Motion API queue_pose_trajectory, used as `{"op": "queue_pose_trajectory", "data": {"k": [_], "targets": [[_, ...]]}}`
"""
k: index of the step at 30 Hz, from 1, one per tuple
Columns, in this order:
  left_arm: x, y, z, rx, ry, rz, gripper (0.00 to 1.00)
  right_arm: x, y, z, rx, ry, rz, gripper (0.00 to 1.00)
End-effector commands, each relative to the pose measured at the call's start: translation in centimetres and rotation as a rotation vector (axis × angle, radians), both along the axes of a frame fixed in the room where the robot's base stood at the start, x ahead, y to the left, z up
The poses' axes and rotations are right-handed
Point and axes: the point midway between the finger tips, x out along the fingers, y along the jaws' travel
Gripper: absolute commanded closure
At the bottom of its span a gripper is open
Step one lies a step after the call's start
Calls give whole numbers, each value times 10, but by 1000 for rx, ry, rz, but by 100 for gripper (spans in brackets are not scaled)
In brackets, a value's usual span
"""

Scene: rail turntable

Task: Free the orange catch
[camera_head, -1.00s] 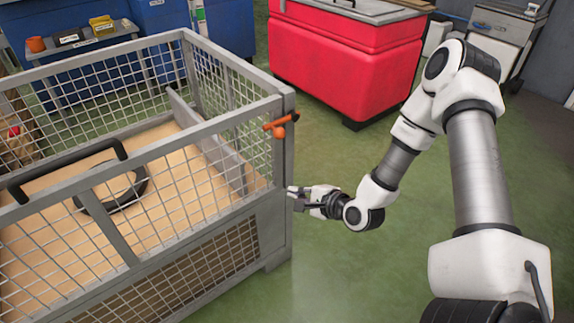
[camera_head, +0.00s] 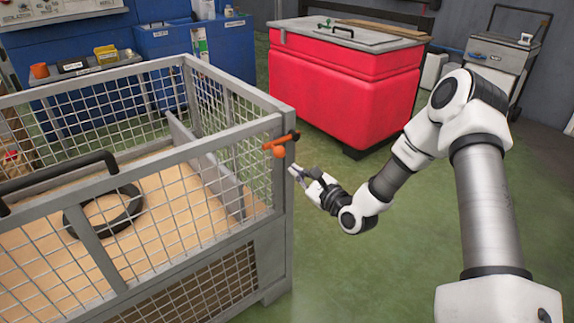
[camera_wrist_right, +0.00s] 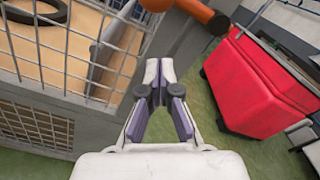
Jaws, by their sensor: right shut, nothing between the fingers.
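The orange catch (camera_head: 279,146) sits on the top corner post of a grey mesh cage (camera_head: 180,149), with a round knob hanging below its bar. In the right wrist view the catch (camera_wrist_right: 188,11) shows at the top edge, partly cut off, beyond my fingertips. My right gripper (camera_head: 293,172) is shut and empty, just right of the corner post and a little below the catch. It does not appear to touch the catch. The closed fingers also show in the right wrist view (camera_wrist_right: 159,72). My left gripper is not in view.
A black ring (camera_head: 104,211) lies on the cage's wooden floor, and a black handle (camera_head: 58,181) spans its top rail. A red bin (camera_head: 345,88) stands behind on the right. Blue cabinets (camera_head: 168,50) line the back. Green floor right of the cage is clear.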

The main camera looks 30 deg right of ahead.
Motion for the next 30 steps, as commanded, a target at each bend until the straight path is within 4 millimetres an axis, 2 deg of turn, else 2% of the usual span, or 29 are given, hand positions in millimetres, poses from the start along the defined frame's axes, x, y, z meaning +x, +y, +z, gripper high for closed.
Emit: {"op": "queue_pose_trajectory", "data": {"k": [5, 6, 7, 12, 30], "targets": [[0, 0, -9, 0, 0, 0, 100, 39, 4, -2, -4, -1, 3, 100], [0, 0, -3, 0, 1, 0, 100, 33, 8, 11, 4, -1, 1, 100], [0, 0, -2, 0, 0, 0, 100, 31, 10, 16, 4, -1, 1, 100], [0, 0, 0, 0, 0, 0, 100, 23, 19, 31, 2, -1, 0, 100], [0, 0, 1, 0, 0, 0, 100, 18, 21, 35, 2, 0, 0, 100]]}}
